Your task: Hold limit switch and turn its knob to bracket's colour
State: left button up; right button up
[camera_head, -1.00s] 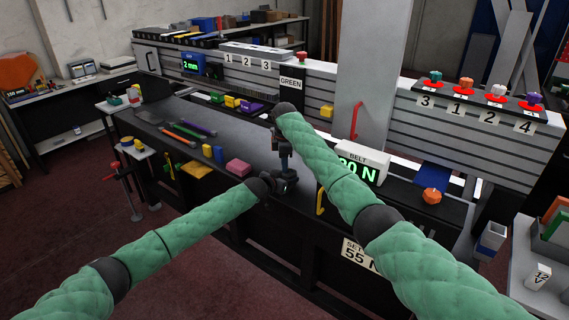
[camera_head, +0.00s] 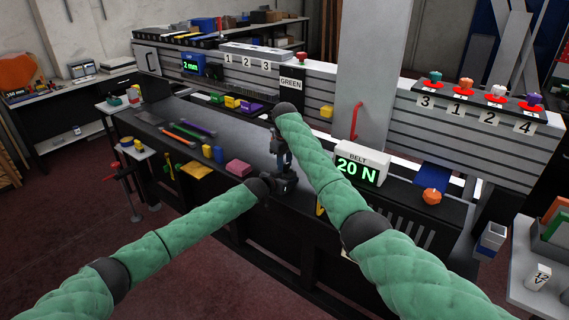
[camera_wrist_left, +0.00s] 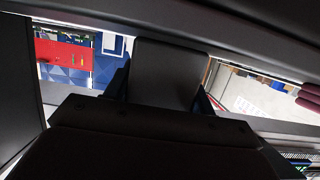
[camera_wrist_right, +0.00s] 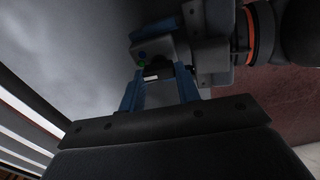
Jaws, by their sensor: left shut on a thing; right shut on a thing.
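My left gripper (camera_head: 283,184) and right gripper (camera_head: 281,158) meet close together above the front of the bench, the right one above the left. In the left wrist view, my left gripper (camera_wrist_left: 170,92) is shut on a plain grey block (camera_wrist_left: 170,72), apparently the limit switch body. In the right wrist view, my right gripper (camera_wrist_right: 160,92) is shut on a small part (camera_wrist_right: 153,73) with a pale face, apparently the knob. A green spot shows beside it. The switch is too small and dark to make out in the head view. I cannot tell which thing is the bracket.
A sign (camera_head: 291,84) reading GREEN hangs on the back rail. The BELT display (camera_head: 357,168) reads 20 N. Colored blocks and rods lie on the bench at left.

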pick_arm(q)
jog(key=shift+s+d+f, duration=0.1)
jog(key=shift+s+d, duration=0.05)
pick_arm(e)
jog(key=shift+w+d+r+m, duration=0.1)
jog(key=shift+m, duration=0.6)
jog(key=o, duration=0.7)
notch_tip(320, 180, up, 12)
dwell(0.3)
pick_arm(q)
jog(key=o, duration=1.2)
